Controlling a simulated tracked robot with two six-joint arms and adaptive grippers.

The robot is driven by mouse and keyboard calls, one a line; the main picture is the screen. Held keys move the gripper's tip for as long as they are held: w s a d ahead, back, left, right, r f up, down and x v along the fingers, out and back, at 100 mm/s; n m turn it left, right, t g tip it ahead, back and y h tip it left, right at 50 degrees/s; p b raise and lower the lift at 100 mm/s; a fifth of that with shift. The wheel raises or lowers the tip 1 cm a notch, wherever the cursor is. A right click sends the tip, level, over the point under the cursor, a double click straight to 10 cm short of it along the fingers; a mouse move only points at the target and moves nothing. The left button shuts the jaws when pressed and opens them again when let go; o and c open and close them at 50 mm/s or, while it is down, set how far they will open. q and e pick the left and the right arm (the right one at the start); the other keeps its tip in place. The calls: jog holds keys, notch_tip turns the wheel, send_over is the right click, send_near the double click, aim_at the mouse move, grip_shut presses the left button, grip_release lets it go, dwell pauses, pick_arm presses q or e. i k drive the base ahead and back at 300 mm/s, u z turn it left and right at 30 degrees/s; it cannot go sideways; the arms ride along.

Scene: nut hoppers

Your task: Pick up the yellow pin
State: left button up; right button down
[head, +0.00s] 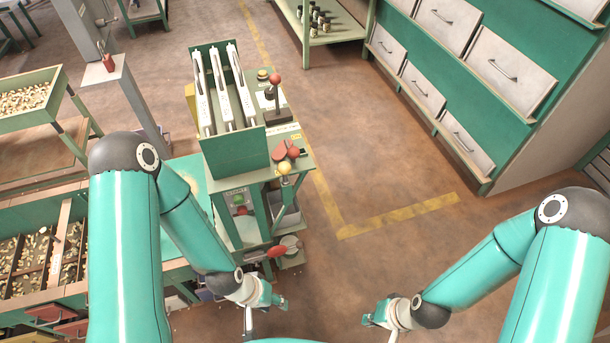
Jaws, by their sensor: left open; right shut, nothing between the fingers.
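A small yellow round-topped piece (284,168), which looks like the yellow pin, stands at the front edge of the green machine's small table (303,162). Its lower part is hard to make out. Red pieces (280,151) sit just behind it. My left gripper (279,300) is open and empty, low in front of the machine, well below the yellow piece in the picture. My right gripper (369,320) is shut and empty over the floor, further right. Neither gripper touches the yellow piece.
The green machine holds white upright rails (222,90) and a red-knobbed lever (275,80). A red handle (278,251) sticks out below, near my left gripper. A nut hopper (20,250) stands left. Green drawer cabinets (480,110) stand right. The brown floor between is clear.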

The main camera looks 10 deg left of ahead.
aim_at(284, 168)
jog(key=u, duration=1.55)
jog(key=i, duration=0.1)
jog(key=z, duration=2.8)
jog(key=k, duration=0.85)
jog(key=u, duration=0.45)
jog(key=i, duration=1)
jog(key=u, duration=0.05)
